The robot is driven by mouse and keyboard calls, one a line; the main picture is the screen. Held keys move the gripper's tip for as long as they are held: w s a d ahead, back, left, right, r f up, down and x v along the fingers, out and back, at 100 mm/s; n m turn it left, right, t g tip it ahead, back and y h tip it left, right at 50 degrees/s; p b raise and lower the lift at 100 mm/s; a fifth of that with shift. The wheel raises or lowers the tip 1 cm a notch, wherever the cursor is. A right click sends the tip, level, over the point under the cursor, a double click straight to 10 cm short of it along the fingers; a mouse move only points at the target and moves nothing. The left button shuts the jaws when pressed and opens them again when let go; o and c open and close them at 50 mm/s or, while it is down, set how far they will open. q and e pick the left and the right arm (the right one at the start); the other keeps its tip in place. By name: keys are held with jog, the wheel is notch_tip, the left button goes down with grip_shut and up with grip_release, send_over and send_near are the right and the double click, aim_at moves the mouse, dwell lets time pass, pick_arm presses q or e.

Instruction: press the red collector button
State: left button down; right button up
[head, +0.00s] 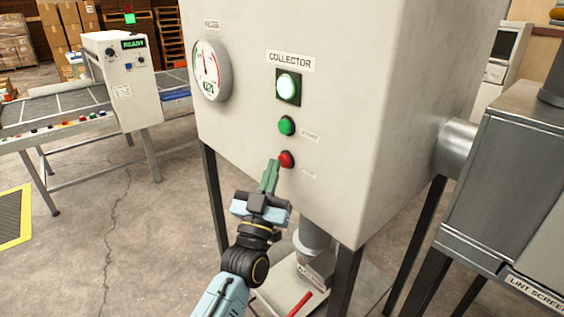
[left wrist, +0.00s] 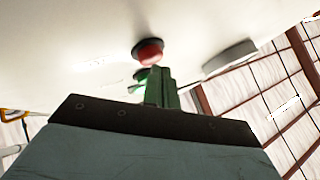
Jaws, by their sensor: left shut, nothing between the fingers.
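In the left wrist view the red button (left wrist: 148,52) stands out from the panel just beyond the closed green fingers (left wrist: 161,78). I cannot tell whether the fingertips touch it. My right gripper is not in view.
A round gauge (head: 210,70) sits on the cabinet's left face edge. A conveyor with a white READY box (head: 122,85) stands at the left. A grey lint screen unit (head: 510,190) is at the right, joined by a pipe (head: 455,148). Open floor lies left of the cabinet.

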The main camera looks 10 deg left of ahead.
pick_arm(q)
jog(key=shift+w+d, duration=0.3)
jog(key=shift+w, duration=0.05)
dwell(0.4)
jog(key=shift+s, duration=0.1)
jog(key=shift+s+a+p, duration=0.45)
jog(key=shift+s+a, duration=0.15)
jog(key=shift+s, duration=0.05)
jog(key=s+a+p, duration=0.1)
jog(key=s, duration=0.1)
jog(key=s+a+p, duration=0.1)
jog(key=s+a, duration=0.1)
jog(key=shift+p, duration=0.35)
dwell(0.8)
